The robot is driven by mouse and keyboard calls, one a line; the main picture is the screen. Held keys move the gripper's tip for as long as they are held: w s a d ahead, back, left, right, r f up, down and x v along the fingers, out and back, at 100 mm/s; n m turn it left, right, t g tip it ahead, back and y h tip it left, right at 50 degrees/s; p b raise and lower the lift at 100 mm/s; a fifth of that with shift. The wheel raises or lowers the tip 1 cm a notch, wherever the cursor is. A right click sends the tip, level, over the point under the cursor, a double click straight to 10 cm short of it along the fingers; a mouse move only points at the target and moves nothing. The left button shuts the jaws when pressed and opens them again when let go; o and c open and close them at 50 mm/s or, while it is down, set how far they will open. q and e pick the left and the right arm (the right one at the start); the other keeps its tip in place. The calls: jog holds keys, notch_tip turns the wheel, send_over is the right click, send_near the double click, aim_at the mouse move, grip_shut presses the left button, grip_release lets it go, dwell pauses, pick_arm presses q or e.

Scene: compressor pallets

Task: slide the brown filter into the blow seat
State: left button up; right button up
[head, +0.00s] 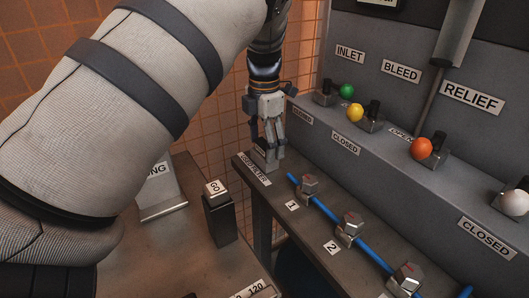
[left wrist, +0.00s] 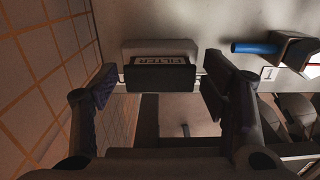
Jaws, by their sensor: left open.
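My left gripper (head: 268,150) points down at the far left end of the bench shelf, open. In the left wrist view, its two fingers (left wrist: 160,88) stand apart on either side of a block with a grey top (left wrist: 160,47) and a dark front. A label reading "FILTER" is partly visible on it. In the head view the fingers partly hide this block. I cannot make out a brown colour on it. No blow seat can be identified. My right gripper is not in view.
A blue pipe (head: 325,210) with several metal blocks runs along the shelf (head: 300,250). Valves with green (head: 347,90), yellow (head: 355,112), orange (head: 421,148) and white (head: 515,202) knobs line the console behind. A post marked "GO" (head: 220,218) stands left of the shelf.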

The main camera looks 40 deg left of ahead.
aim_at(264, 144)
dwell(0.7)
pick_arm(q)
jog(key=c, duration=1.6)
jog(key=shift+r+p, duration=0.4)
jog(key=shift+r, duration=2.65)
jog(key=shift+r, duration=0.3)
jog(key=shift+f, duration=0.1)
